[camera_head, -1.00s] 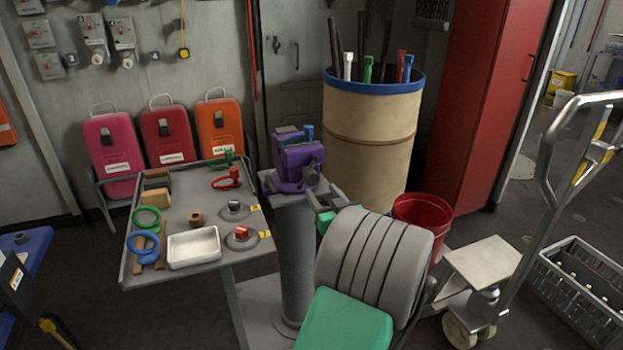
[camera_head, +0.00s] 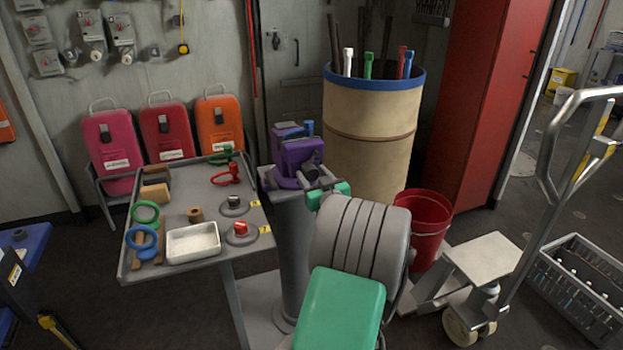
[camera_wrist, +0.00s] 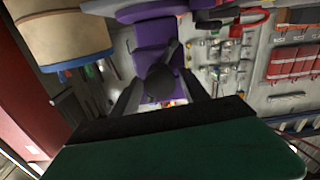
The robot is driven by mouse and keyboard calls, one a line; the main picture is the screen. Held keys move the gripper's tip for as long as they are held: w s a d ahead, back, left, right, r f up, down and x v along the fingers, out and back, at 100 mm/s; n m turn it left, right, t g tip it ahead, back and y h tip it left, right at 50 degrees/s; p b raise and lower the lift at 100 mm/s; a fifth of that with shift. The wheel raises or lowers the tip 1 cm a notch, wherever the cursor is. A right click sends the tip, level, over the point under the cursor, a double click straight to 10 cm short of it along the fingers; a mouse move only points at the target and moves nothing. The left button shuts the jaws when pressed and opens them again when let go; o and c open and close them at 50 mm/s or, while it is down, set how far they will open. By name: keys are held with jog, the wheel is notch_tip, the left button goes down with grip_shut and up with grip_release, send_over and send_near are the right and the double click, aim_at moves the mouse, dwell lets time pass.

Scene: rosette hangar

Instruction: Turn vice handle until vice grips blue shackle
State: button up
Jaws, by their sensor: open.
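The purple vice (camera_head: 300,157) stands on a grey pedestal right of the tool table. It also shows in the wrist view (camera_wrist: 155,38). A small blue piece (camera_head: 309,128), perhaps the blue shackle, shows at the top of the vice; I cannot tell whether the jaws touch it. My gripper (camera_head: 318,176) is at the vice's front right, and my arm hides part of that side. In the wrist view, my open gripper (camera_wrist: 163,92) has a finger on each side of the dark vice handle (camera_wrist: 161,79). Contact with the handle is unclear.
The tool table (camera_head: 185,276) on the left holds a white tray (camera_head: 193,243), rings and red and green fittings. A tan barrel (camera_head: 370,150) stands behind the vice. A red bucket (camera_head: 424,228) and a trolley (camera_head: 483,262) stand to the right.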

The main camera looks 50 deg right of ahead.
jog(key=n+b, duration=0.2)
jog(key=b, duration=0.1)
jog(key=f+n+b, duration=0.1)
jog(key=n+b, duration=0.1)
jog(key=b, duration=0.2)
jog(key=shift+b, duration=0.3)
jog(key=n+b, duration=0.4)
jog(key=b, duration=0.5)
jog(key=shift+n, duration=0.3)
jog(key=n+b, duration=0.3)
jog(key=b, duration=0.3)
jog(key=shift+f, duration=0.1)
jog(key=n+b, duration=0.4)
jog(key=b, duration=0.1)
jog(key=shift+b, duration=0.35)
jog(key=shift+r+n, duration=0.4)
jog(key=shift+n, duration=0.1)
jog(key=shift+f+n+b, duration=0.1)
jog(key=shift+n+b, duration=0.4)
jog(key=shift+b, duration=0.1)
jog(key=shift+r+n, duration=0.25)
jog(key=shift+n, duration=0.35)
jog(key=n, duration=0.5)
jog(key=shift+n, duration=0.4)
jog(key=n, duration=0.8)
jog(key=shift+n, duration=0.4)
